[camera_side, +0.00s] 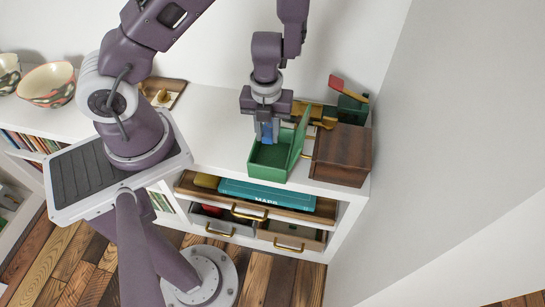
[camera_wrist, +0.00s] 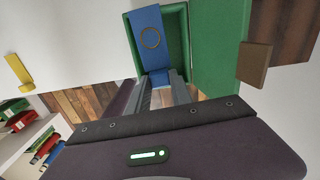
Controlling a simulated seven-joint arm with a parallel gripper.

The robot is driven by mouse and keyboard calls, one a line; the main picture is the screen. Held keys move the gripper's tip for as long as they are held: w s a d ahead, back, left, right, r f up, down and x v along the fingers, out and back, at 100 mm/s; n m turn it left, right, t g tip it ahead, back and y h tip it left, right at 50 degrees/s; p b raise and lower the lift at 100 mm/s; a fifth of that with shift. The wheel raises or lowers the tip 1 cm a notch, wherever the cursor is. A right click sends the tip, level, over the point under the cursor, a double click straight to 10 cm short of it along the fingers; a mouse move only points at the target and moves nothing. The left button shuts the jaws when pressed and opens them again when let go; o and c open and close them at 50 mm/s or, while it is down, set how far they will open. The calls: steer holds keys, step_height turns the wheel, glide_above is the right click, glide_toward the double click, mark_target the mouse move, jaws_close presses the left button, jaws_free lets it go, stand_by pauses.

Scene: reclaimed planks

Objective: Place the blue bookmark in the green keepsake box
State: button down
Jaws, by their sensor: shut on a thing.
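The green keepsake box (camera_side: 268,172) stands on the white shelf top with its lid (camera_side: 298,138) swung open to the right. In the wrist view the box's rim (camera_wrist: 184,40) shows around the blue bookmark, and the lid (camera_wrist: 215,55) is at the right. My gripper (camera_side: 267,135) points down over the back part of the box. It is shut on the blue bookmark (camera_wrist: 151,38), which has a ring mark on it. The bookmark also shows between the fingers in the side view (camera_side: 267,130). I cannot tell whether it touches the box floor.
A dark wooden box (camera_side: 341,155) stands close to the right of the open lid. An open drawer with a teal maps book (camera_side: 267,193) lies below the front edge.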

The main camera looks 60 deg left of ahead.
mark_target(269, 163)
steer(key=shift+s+d+f+m, duration=0.25)
steer(key=shift+d+f, duration=0.15)
steer(key=shift+f, duration=0.1)
steer(key=shift+s+d+f+m, duration=0.15)
steer(key=shift+s+d+f, duration=0.05)
steer(key=shift+d+f, duration=0.25)
step_height(269, 163, down, 9)
steer(key=shift+w+r, duration=0.1)
steer(key=shift+r, duration=0.05)
steer(key=c, duration=1.1)
jaws_free()
steer(key=shift+c, duration=0.2)
